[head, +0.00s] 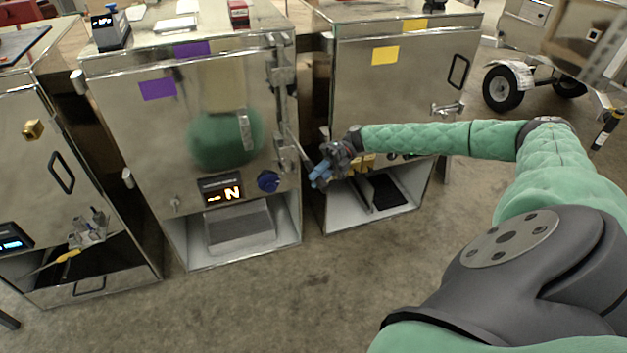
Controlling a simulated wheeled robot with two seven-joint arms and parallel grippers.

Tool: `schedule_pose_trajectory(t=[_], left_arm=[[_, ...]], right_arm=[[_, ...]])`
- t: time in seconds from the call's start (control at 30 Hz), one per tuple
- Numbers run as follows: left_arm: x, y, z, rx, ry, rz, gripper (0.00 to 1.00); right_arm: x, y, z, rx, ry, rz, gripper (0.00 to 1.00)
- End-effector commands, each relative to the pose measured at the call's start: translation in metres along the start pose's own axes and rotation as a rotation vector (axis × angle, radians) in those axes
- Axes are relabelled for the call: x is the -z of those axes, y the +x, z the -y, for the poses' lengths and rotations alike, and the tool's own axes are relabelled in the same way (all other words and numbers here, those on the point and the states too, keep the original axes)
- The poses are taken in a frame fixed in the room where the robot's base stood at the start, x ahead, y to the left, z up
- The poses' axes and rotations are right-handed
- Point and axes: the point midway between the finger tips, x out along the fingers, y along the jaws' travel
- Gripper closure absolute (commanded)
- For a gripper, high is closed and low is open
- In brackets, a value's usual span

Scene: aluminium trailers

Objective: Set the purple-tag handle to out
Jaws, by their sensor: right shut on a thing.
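The purple-tag cabinet (120,130) stands left of centre, a shiny metal box with purple tags (157,89) on its front and top. Its lit display (222,193) shows an orange N with a mark before it. A thin metal lever handle (299,146) sticks out at the cabinet's right side, towards my right gripper (319,175). That gripper, with blue fingertips, is shut at the lever's end; its fingers hide the exact contact. My left gripper is not in view.
A yellow-tag cabinet (350,75) stands close on the right, its open lower bay (345,217) beside my gripper. Another metal cabinet (30,170) stands at the left. The concrete floor (260,310) in front is clear. A trailer wheel (502,89) shows at back right.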

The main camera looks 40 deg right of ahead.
Motion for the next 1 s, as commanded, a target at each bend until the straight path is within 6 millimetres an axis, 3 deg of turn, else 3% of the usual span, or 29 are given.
schedule_pose_trajectory(t=[0.33,0.37,0.43,0.47,0.77,1.0], left_arm=[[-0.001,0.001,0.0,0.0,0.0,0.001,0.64],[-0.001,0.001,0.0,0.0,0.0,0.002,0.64],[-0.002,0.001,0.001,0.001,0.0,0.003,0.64],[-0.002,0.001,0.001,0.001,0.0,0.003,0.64],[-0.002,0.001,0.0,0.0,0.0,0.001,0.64],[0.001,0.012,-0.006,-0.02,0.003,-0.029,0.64]], right_arm=[[0.0,0.0,0.001,0.001,0.001,0.0,1.0],[0.0,0.0,0.001,0.001,0.0,0.0,0.71],[0.0,0.0,0.001,0.001,0.0,0.0,0.57],[0.0,0.0,0.001,0.001,0.0,0.0,0.55],[0.0,-0.002,0.001,0.001,0.0,0.0,0.55],[-0.001,-0.029,0.003,0.002,0.0,0.003,0.55]])
